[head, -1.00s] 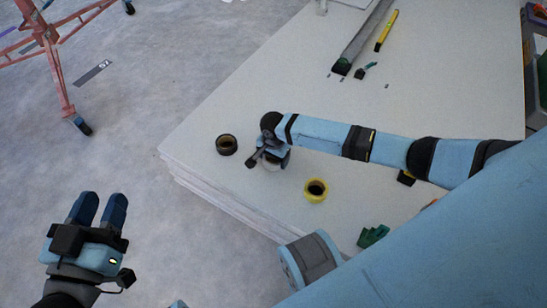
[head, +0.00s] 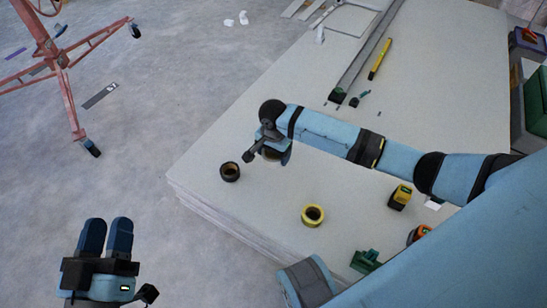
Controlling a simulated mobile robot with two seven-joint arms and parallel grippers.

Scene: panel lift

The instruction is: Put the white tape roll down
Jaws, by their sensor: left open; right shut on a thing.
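My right gripper (head: 273,155) is over the near left part of the panel stack (head: 215,130), pointing down. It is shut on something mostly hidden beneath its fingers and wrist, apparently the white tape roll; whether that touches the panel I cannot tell. A black tape roll (head: 230,172) lies on the panel to the left of this gripper. A yellow tape roll (head: 312,215) lies nearer, to the right. My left gripper (head: 106,238) is open and empty over the floor at the lower left.
A yellow tape measure (head: 400,197), an orange-black item (head: 419,234) and a green tool (head: 366,261) lie at the near right. A long metal bar (head: 362,60) and a yellow level (head: 380,60) lie farther back. A red wheeled stand (head: 67,80) is on the floor.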

